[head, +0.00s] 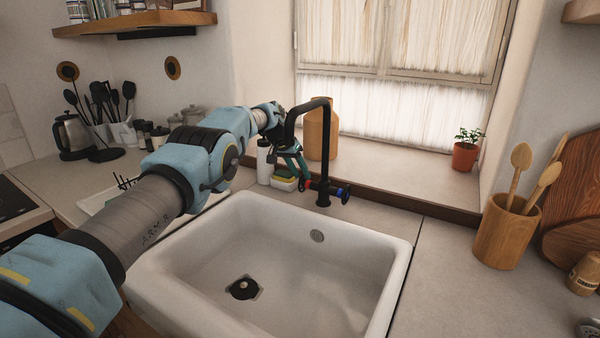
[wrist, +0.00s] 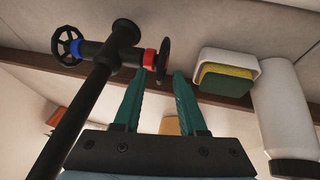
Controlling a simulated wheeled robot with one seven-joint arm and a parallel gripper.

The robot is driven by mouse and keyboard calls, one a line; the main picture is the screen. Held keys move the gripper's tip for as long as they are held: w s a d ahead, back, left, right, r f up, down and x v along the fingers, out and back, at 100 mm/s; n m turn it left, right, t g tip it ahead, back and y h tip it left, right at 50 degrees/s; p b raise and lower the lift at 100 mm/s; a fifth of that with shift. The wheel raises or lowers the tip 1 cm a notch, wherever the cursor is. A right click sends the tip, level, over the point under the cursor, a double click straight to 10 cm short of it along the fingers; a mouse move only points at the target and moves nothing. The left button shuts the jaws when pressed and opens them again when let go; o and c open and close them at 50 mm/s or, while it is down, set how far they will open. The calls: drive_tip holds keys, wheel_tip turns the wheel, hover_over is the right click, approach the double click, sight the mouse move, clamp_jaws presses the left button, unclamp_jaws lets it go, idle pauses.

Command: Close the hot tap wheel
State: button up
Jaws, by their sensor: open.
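The black tap (head: 325,150) stands behind the white sink. Its hot wheel is dark, beside a red band (head: 308,184), partly hidden by my gripper in the head view. In the wrist view the hot wheel (wrist: 164,62) shows nearly edge-on next to the red band (wrist: 150,59). The cold wheel (wrist: 68,46) with a blue band is on the opposite end. My gripper (wrist: 162,75) is open, its green fingertips appearing on either side of the hot wheel's rim. I cannot tell whether they touch it. The gripper also shows in the head view (head: 300,168).
A soap tray with a yellow-green sponge (wrist: 226,80) and a white bottle (wrist: 285,115) stand close beside the gripper. The sink (head: 400,250) is empty. A wooden vase (head: 318,125) stands behind the tap on the window ledge. The counter right of the sink is clear near its edge.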

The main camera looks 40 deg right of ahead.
drive_tip(key=s+b+v, duration=0.1)
drive_tip(key=b+v, duration=0.4)
drive_tip(key=v, duration=0.5)
drive_tip(key=shift+w+a+r, duration=0.2)
drive_tip(key=shift+w+r, duration=0.15)
drive_tip(key=shift+w, duration=0.2)
